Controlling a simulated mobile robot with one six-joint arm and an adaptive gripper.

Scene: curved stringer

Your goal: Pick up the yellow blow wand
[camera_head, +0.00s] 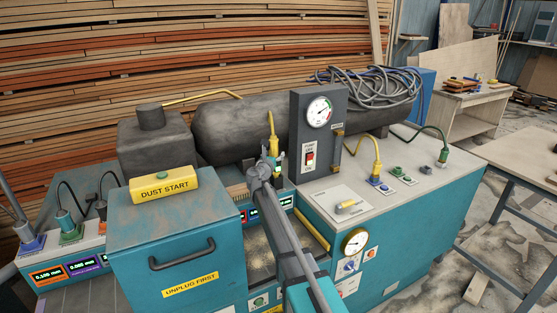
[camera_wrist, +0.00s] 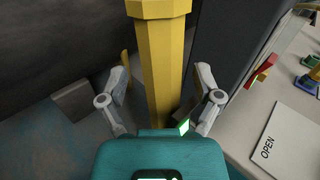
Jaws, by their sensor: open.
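The yellow blow wand (camera_head: 272,132) stands upright in front of the dark tank in the head view. In the wrist view the wand (camera_wrist: 160,75) is a thick faceted yellow shaft with a wider collar at the top. My gripper (camera_head: 270,163) reaches up to the wand's lower part. In the wrist view my gripper (camera_wrist: 161,82) is open, with one finger on each side of the shaft. Dark gaps show between the fingers and the shaft, so it is not clasped. The wand's lower end is hidden behind my gripper's teal body.
A grey gauge panel (camera_head: 301,150) with a pump switch stands close right of the wand. The dark tank (camera_head: 225,130) lies behind. A teal box (camera_head: 175,245) with a handle is left of my arm. Another yellow hose fitting (camera_head: 377,160) stands on the right bench top.

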